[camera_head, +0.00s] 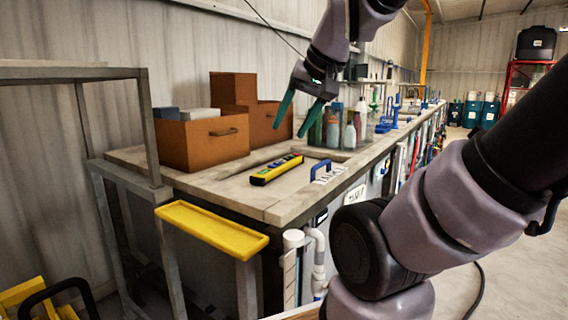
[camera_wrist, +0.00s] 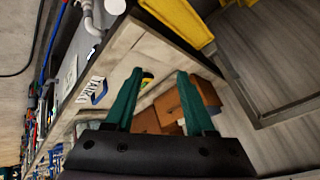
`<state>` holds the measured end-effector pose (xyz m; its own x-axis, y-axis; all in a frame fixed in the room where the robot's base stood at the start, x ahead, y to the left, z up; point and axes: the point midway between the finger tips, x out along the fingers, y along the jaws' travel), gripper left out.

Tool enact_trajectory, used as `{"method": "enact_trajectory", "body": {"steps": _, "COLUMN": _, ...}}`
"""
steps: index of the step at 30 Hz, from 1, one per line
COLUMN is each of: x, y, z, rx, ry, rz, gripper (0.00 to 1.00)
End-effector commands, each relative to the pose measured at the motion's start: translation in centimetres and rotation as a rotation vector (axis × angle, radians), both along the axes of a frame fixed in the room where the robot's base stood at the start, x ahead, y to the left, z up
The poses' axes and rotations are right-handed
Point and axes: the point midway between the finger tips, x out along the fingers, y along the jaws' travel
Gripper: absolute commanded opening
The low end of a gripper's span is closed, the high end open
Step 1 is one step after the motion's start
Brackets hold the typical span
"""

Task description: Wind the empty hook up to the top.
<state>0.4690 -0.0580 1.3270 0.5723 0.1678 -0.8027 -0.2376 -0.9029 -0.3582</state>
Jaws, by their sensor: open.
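A yellow and black pendant control with coloured buttons (camera_head: 277,169) lies on the pale bench top. Part of it shows yellow between my fingers in the wrist view (camera_wrist: 147,77). My gripper (camera_head: 290,131) is open and empty, its two green fingers pointing down above the bench, apart from the pendant. Its fingers also show in the wrist view (camera_wrist: 159,74). I cannot make out a hook in either view. A yellow-orange post (camera_head: 425,45) rises far back along the bench; whether it carries the hook cannot be told.
Brown boxes (camera_head: 203,143) stand at the bench's back left. Several bottles (camera_head: 333,130) stand behind my gripper. A blue handle (camera_head: 320,168) sits right of the pendant. A yellow tray (camera_head: 211,229) on a metal frame is in front. Open floor (camera_head: 510,255) lies at right.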

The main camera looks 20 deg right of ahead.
Motion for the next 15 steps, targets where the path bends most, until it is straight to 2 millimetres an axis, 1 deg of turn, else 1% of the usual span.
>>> {"method": "enact_trajectory", "body": {"steps": 6, "x": 0.0, "y": 0.0, "z": 0.0, "rx": 0.0, "ry": 0.0, "rz": 0.0, "gripper": 0.55}}
{"method": "enact_trajectory", "body": {"steps": 7, "x": 0.0, "y": 0.0, "z": 0.0, "rx": 0.0, "ry": 0.0, "rz": 0.0, "gripper": 0.47}}
{"method": "enact_trajectory", "body": {"steps": 8, "x": 0.0, "y": 0.0, "z": 0.0, "rx": 0.0, "ry": 0.0, "rz": 0.0, "gripper": 0.35}}
{"method": "enact_trajectory", "body": {"steps": 9, "x": 0.0, "y": 0.0, "z": 0.0, "rx": 0.0, "ry": 0.0, "rz": 0.0, "gripper": 0.2}}
{"method": "enact_trajectory", "body": {"steps": 10, "x": 0.0, "y": 0.0, "z": 0.0, "rx": 0.0, "ry": 0.0, "rz": 0.0, "gripper": 0.09}}
{"method": "enact_trajectory", "body": {"steps": 11, "x": 0.0, "y": -0.01, "z": 0.0, "rx": 0.0, "ry": 0.0, "rz": 0.0, "gripper": 0.0}}
{"method": "enact_trajectory", "body": {"steps": 15, "x": 0.0, "y": -0.01, "z": 0.0, "rx": 0.0, "ry": 0.0, "rz": 0.0, "gripper": 0.0}}
